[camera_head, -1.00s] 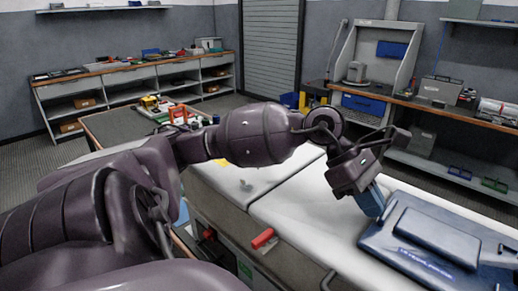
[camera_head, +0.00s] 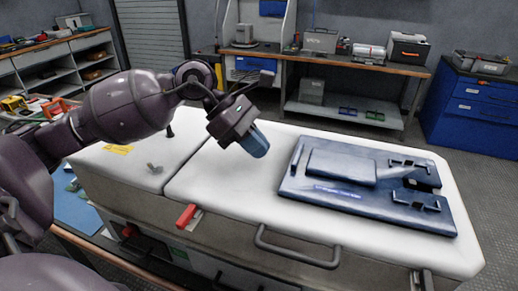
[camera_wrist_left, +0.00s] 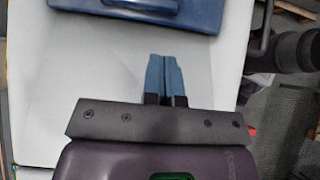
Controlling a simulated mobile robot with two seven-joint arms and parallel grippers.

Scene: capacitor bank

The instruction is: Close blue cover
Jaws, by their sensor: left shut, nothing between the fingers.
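The blue cover (camera_head: 340,170) is a dark blue panel with a raised middle block. It lies flat on the white top of a large cabinet, right of my left gripper. Its near edge also shows at the top of the left wrist view (camera_wrist_left: 150,12). My left gripper (camera_head: 257,146) has blue fingers and points down over the white surface, apart from the cover. In the left wrist view its fingertips (camera_wrist_left: 162,60) are together with nothing between them. My right gripper is in no view.
The white cabinet top (camera_head: 225,215) has a black handle (camera_head: 295,256) and a red latch (camera_head: 187,215) on its front side. A workbench (camera_head: 385,68) stands behind, with a blue drawer cabinet (camera_head: 480,110) at the right. The white surface between gripper and cover is clear.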

